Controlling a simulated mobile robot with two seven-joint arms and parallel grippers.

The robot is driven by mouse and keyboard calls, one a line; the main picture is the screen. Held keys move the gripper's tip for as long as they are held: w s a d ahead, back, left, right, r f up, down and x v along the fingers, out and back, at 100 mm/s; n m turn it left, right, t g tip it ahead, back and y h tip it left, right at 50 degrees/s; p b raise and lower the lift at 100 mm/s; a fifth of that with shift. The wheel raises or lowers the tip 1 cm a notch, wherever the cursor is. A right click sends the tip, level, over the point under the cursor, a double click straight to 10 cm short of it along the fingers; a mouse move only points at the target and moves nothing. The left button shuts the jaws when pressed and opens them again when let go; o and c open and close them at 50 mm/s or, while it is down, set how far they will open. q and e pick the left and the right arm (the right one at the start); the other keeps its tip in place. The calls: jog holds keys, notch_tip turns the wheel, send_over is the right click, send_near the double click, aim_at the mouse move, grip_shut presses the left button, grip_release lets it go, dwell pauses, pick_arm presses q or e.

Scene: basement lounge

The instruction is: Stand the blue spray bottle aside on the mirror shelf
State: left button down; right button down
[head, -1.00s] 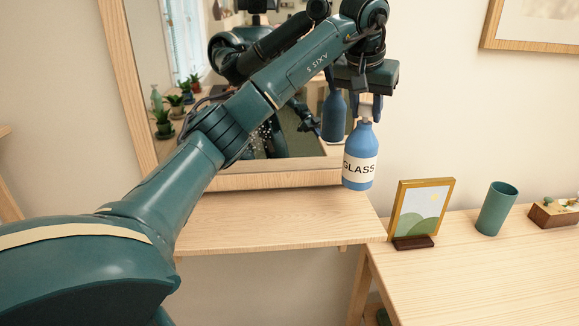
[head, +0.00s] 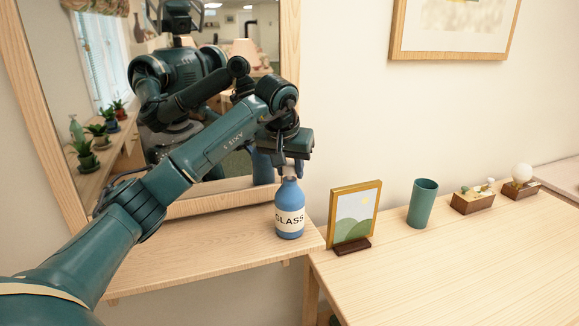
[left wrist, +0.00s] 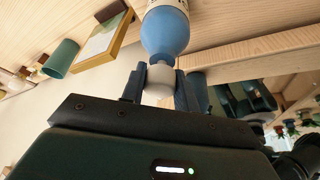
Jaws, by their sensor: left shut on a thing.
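The blue spray bottle (head: 289,210), with a cream "GLASS" label and a pale top, is upright at the right end of the light wooden mirror shelf (head: 190,255). Its base appears at the shelf surface; I cannot tell for sure whether it touches. My left gripper (head: 291,172) points down from above and is shut on the bottle's top. In the left wrist view the fingers (left wrist: 160,88) sit on either side of the whitish top, with the blue bottle body (left wrist: 165,32) beyond. My right gripper is not in view.
A wood-framed mirror (head: 232,191) stands behind the shelf and reflects me. Right of the shelf, a desk (head: 440,270) holds a picture frame (head: 354,213), a teal cup (head: 422,204) and small wooden-based ornaments (head: 472,201). The shelf left of the bottle is clear.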

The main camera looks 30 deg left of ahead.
pick_arm(q)
jog(key=shift+r, duration=0.1)
jog(key=c, duration=1.5)
grip_release()
jog(key=shift+f, duration=0.2)
jog(key=o, duration=0.4)
jog(key=shift+o, duration=0.2)
jog(key=shift+r, duration=0.15)
